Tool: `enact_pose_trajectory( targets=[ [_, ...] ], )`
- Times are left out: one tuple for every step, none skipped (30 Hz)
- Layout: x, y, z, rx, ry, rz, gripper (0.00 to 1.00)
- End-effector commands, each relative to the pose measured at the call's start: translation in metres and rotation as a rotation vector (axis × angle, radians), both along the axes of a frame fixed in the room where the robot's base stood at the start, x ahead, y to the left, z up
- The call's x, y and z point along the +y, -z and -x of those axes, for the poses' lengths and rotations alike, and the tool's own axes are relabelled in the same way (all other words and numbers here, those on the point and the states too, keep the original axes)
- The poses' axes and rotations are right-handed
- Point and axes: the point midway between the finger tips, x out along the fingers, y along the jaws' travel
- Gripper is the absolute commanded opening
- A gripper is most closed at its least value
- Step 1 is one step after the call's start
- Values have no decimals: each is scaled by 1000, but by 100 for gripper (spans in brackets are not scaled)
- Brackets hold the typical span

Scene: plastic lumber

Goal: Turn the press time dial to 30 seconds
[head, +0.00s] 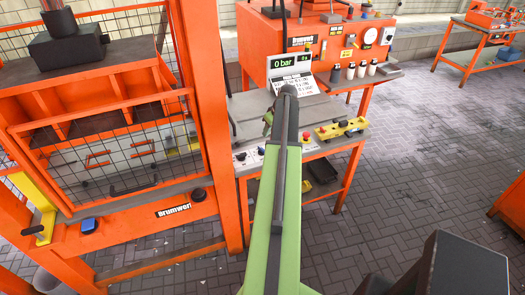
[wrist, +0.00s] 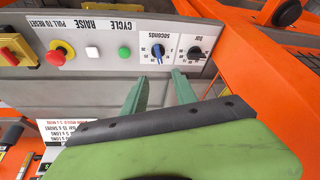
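The press time dial (wrist: 157,51), a round knob with a blue pointer on a white scale marked "seconds", sits on the grey control panel, seen upside down in the wrist view. Its exact setting is too small to read. My gripper (wrist: 160,76) is open and empty. Its two green fingers point at the panel, with the tips just below the seconds dial in the picture and apart from it. In the head view my arm partly hides the gripper (head: 268,119), over the press table. The display (head: 289,59) reads 0 bar and 0 s.
The black "bar" dial (wrist: 196,52) is close beside the seconds dial. A green button (wrist: 124,53), a white button (wrist: 92,52) and a red stop button (wrist: 61,54) share the panel. The orange press frame (head: 208,100) stands left of my arm in the head view.

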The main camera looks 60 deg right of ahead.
Motion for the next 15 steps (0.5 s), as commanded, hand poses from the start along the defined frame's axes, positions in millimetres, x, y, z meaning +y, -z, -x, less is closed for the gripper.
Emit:
enact_pose_trajectory(
  targets=[
    [-3,18,-3,0,1,0,34],
    [-4,24,-5,0,2,0,34],
    [-6,33,-7,0,2,0,34],
    [-7,39,-9,0,3,0,34],
    [-8,45,-11,0,3,0,34],
    [-9,54,-14,0,4,0,34],
    [-10,60,-16,0,4,0,34],
    [-11,66,-18,0,4,0,34],
    [-12,74,-21,0,4,0,34],
    [-13,81,-24,0,4,0,34],
    [-14,87,-26,0,4,0,34],
    [-15,95,-29,0,5,0,34],
    [-16,101,-32,0,5,0,34],
    [-17,107,-34,0,5,0,34],
    [-18,115,-37,0,5,0,34]
  ],
)
